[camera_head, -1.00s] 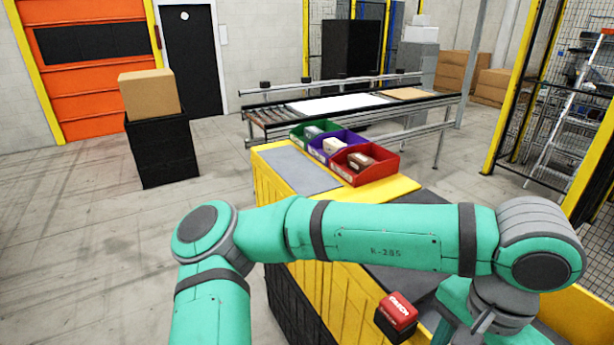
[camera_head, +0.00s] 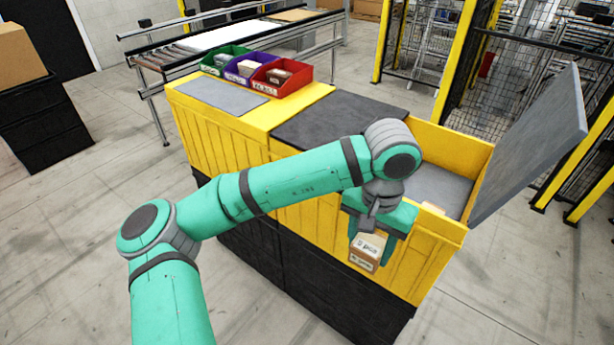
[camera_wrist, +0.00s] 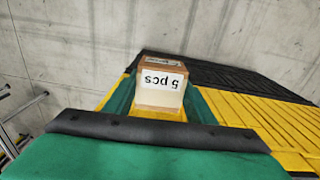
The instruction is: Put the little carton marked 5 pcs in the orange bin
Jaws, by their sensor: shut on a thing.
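The little brown carton (camera_head: 365,256) has a white label reading "5 pcs"; the label also shows on the carton in the wrist view (camera_wrist: 162,80). My gripper (camera_head: 372,240) is shut on it, with green fingers on both sides. It holds the carton in front of the yellow cabinet's near side, below the top edge in the head view. I see no plainly orange bin. Green (camera_head: 213,70), purple (camera_head: 233,79) and red (camera_head: 260,87) bins stand in a row on the yellow top, with small boxes in them.
The yellow cabinet (camera_head: 215,135) has a black mat (camera_head: 325,120) and, at right, an open compartment with a raised grey lid (camera_head: 535,145). A roller conveyor (camera_head: 185,55) stands behind. A black stand (camera_head: 45,130) is at left; the floor between is clear.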

